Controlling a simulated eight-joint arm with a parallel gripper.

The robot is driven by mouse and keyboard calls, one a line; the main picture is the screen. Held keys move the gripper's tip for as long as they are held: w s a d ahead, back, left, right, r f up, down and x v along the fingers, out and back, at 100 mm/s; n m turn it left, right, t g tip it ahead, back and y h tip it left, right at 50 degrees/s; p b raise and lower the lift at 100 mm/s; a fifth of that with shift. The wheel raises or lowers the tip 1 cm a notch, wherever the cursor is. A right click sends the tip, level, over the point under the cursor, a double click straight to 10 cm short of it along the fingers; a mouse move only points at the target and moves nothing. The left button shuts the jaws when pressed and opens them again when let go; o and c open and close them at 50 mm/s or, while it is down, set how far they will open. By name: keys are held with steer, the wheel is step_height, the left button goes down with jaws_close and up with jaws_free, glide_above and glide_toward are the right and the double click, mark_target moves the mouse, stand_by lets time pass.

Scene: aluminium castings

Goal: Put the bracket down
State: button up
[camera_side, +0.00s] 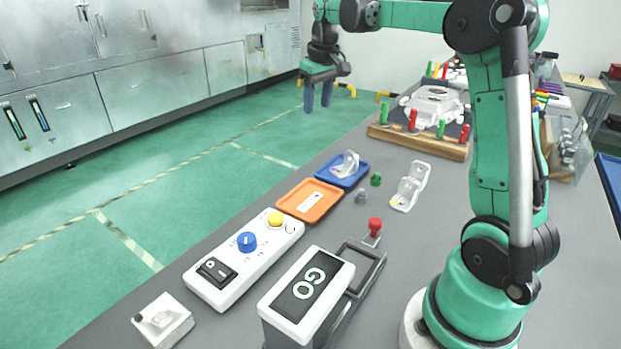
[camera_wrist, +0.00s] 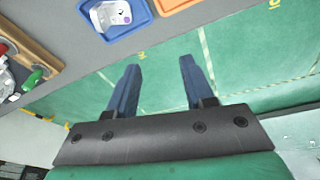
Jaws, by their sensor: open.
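A small whitish metal bracket (camera_side: 347,164) lies in the blue tray (camera_side: 327,175). In the wrist view the bracket (camera_wrist: 112,14) is at the top, inside the blue tray (camera_wrist: 116,34). My gripper (camera_side: 317,105) is up in the air beyond the table's left edge, its fingers pointing down. In the wrist view its two blue fingers (camera_wrist: 159,66) stand wide apart with nothing between them, over the green floor. The gripper is open and well apart from the bracket and tray. Another white L-shaped part (camera_side: 410,188) lies on the grey table to the right of the tray.
An orange tray (camera_side: 297,206) with a white label sits beside the blue one. A wooden fixture (camera_side: 440,147) with red and green handles holds a casting behind. Small green and grey pieces lie between.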

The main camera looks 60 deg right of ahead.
steer(key=s+a+f+n+t, duration=0.1)
steer(key=s+a, duration=0.2)
steer(key=a, duration=0.4)
steer(key=s+a+f+n+t, duration=0.1)
steer(key=s+a+f+t, duration=0.1)
steer(key=a, duration=0.4)
steer(key=s+a+f+n+t+y, duration=0.1)
steer(key=s+a+f+t, duration=0.1)
steer(key=s+a, duration=0.3)
steer(key=a, duration=0.2)
steer(key=shift+a+f, duration=0.25)
steer(key=shift+a, duration=0.05)
